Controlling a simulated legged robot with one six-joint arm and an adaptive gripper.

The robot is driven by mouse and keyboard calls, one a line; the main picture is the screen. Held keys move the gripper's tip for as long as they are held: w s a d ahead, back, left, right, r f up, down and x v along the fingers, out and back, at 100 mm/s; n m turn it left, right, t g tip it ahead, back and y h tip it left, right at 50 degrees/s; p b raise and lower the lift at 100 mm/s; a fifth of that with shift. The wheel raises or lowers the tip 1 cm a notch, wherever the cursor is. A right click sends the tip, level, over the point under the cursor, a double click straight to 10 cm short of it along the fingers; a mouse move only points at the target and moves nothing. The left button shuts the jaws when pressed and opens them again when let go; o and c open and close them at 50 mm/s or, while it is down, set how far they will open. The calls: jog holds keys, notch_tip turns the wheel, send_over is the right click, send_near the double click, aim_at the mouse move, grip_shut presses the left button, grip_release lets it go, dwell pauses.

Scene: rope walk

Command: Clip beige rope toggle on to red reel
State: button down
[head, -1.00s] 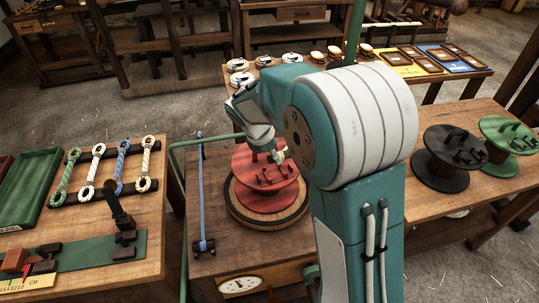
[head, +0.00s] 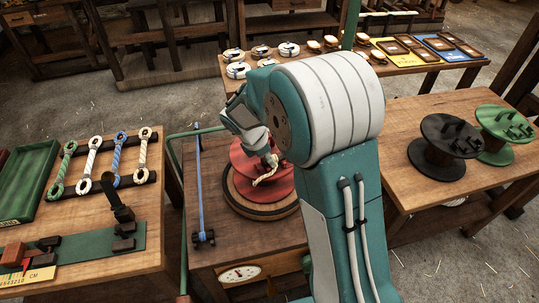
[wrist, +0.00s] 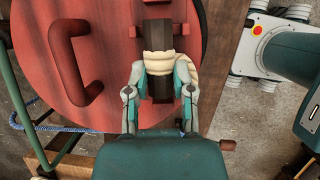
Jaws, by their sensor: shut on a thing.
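The red reel (head: 241,158) stands on a round wooden base on the middle bench. Its red flange (wrist: 45,55) fills the upper left of the wrist view. My gripper (head: 268,162) is over the reel's top. In the wrist view my gripper (wrist: 161,72) is shut on the beige rope toggle (wrist: 160,62), with a finger on each side of the rope. The toggle's dark bar (wrist: 159,90) points up the picture towards a dark red fitting (wrist: 156,12) on the reel. I cannot tell whether the bar is seated in it. A beige rope end (head: 265,177) hangs over the reel.
A curved red handle (wrist: 82,60) stands on the flange. A blue rope on a rail (head: 199,190) runs left of the reel. Rope loops (head: 88,160) lie on the left bench. A black reel (head: 446,140) and a green reel (head: 505,125) stand right.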

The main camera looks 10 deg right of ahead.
jog(key=shift+a, duration=0.25)
jog(key=shift+d+f, duration=0.1)
jog(key=shift+d, duration=0.2)
jog(key=shift+a+f, duration=0.15)
jog(key=shift+f, duration=0.05)
jog(key=shift+c, duration=2)
grip_release()
jog(key=shift+r, duration=3.5)
